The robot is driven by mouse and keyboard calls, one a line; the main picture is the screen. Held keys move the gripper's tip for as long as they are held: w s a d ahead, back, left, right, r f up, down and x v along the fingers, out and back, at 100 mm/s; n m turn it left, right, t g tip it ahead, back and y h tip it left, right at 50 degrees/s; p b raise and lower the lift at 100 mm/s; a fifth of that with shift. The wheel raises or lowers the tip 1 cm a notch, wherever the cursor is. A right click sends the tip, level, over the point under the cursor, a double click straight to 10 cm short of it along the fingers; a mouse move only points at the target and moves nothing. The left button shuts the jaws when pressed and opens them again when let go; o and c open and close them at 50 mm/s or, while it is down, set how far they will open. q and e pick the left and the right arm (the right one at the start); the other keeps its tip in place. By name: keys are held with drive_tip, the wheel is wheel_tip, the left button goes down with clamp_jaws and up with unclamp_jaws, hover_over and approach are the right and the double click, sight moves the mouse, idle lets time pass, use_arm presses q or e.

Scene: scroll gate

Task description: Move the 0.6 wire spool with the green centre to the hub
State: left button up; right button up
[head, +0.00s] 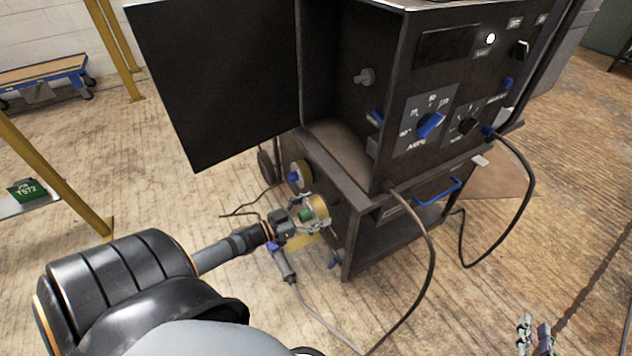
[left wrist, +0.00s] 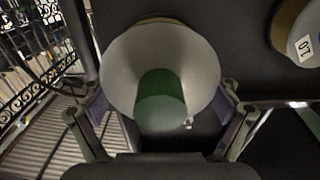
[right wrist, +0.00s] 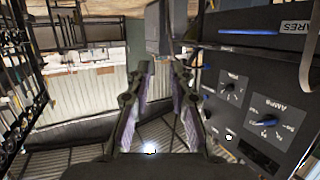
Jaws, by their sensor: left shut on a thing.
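The wire spool with the green centre (head: 319,204) is in my left gripper (head: 305,212), beside the lower side of the dark welder cart. In the left wrist view the spool (left wrist: 117,70) fills the space between the two fingers (left wrist: 160,118), its green centre facing the camera. Whether it touches the cart's side is unclear. A grey peg (head: 364,76), which looks like the hub, sticks out inside the welder's open compartment, with nothing on it. My right gripper (head: 535,338) is at the lower right; the right wrist view shows its fingers (right wrist: 163,85) apart and empty.
A second spool with a blue centre (head: 303,171) hangs on the cart's side; its label shows in the left wrist view (left wrist: 303,47). The compartment's black door (head: 215,80) stands open to the left. Cables (head: 425,270) loop down in front of the cart. A torch (head: 285,265) hangs below my left gripper.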

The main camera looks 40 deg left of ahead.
use_arm(q)
drive_tip(key=shift+s+a+r, duration=0.1)
drive_tip(key=shift+s, duration=0.15)
drive_tip(key=shift+s+a+p, duration=0.1)
drive_tip(key=shift+s+p, duration=0.2)
drive_tip(key=shift+p, duration=0.2)
drive_tip(key=shift+s+a, duration=0.15)
drive_tip(key=shift+s, duration=0.15)
drive_tip(key=shift+s+a+p, duration=0.15)
drive_tip(key=shift+s+p, duration=0.2)
drive_tip(key=shift+p, duration=0.15)
use_arm(e)
drive_tip(key=s+a+f+g, duration=0.1)
drive_tip(key=s+f+g, duration=0.7)
drive_tip(key=s+f, duration=0.5)
drive_tip(key=shift+f+g, duration=0.4)
drive_tip(key=shift+f, duration=0.65)
idle(1.9)
drive_tip(key=shift+s+a, duration=0.1)
use_arm(q)
drive_tip(key=shift+a+r, duration=0.1)
use_arm(e)
drive_tip(key=shift+a+y, duration=0.1)
drive_tip(key=shift+y, duration=0.2)
idle(0.5)
